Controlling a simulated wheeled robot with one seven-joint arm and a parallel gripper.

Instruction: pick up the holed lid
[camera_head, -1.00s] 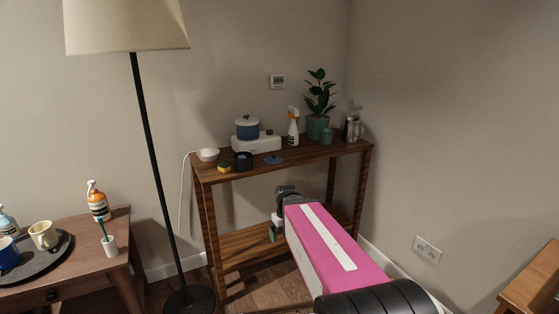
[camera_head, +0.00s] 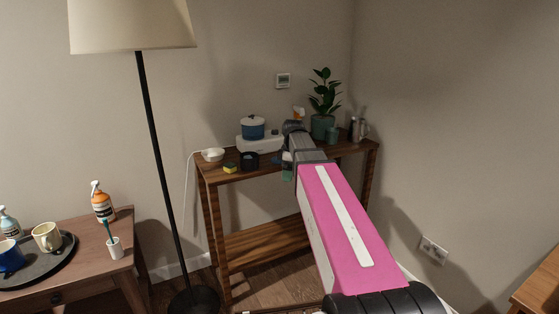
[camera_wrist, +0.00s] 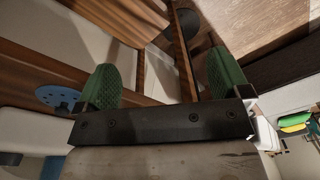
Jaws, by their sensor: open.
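The holed lid (camera_wrist: 57,97) is a blue disc with small holes and a knob. In the wrist view it is at the left, beside and partly behind the left finger, and apart from it. In the head view it lay on the shelf top earlier; my arm now covers most of that spot. My gripper (camera_wrist: 157,78) has two green ridged fingers spread wide with nothing between them. In the head view my gripper is at the shelf's front edge, mostly hidden by my arm.
A lamp pole (camera_head: 155,150) stands at the left.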

